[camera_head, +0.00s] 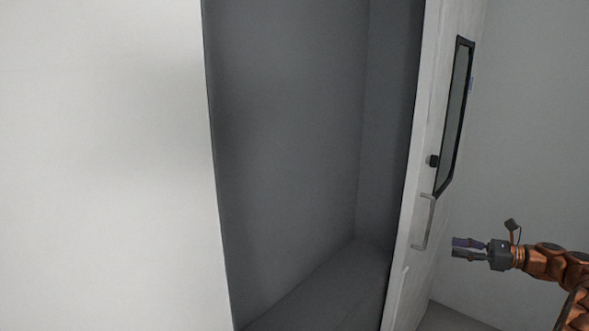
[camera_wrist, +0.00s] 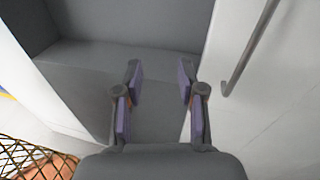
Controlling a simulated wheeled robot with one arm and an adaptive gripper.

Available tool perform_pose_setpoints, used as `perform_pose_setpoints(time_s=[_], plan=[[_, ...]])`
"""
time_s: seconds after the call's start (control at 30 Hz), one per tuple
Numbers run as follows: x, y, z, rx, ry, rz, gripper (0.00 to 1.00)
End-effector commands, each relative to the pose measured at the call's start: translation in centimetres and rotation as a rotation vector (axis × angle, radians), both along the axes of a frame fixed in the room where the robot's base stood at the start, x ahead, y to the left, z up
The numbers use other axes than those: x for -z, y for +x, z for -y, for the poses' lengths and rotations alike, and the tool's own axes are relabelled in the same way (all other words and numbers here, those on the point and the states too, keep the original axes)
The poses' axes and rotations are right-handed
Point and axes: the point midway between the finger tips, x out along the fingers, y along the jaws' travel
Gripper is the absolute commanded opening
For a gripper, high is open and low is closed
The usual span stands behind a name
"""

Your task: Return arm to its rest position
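My gripper (camera_head: 468,248) is at the right in the head view, in front of the white door and just right of its handle. It also shows in the wrist view (camera_wrist: 159,85), where its two purple-padded fingers stand apart with nothing between them. My copper-coloured arm comes in from the right edge of the head view. The door handle (camera_head: 424,222) is a grey bar, and it shows at the right in the wrist view (camera_wrist: 250,48). I see no contact between the fingers and the handle.
The white door (camera_head: 412,262) stands open and has a dark-framed window (camera_head: 455,118). Left of it is a grey, empty-looking recess (camera_head: 290,150). A white wall panel (camera_head: 100,165) fills the left side. A dark net (camera_wrist: 35,160) shows at the lower left in the wrist view.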

Motion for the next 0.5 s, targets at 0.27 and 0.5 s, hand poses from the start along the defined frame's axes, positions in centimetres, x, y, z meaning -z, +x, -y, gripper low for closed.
perform_pose_setpoints(time_s=[0.27, 0.5], plan=[[-2.4, 0.9, -6.1, -0.063, -0.113, 0.015, 0.39], [-4.0, 0.0, -12.4, -0.144, -0.243, 0.039, 0.39]])
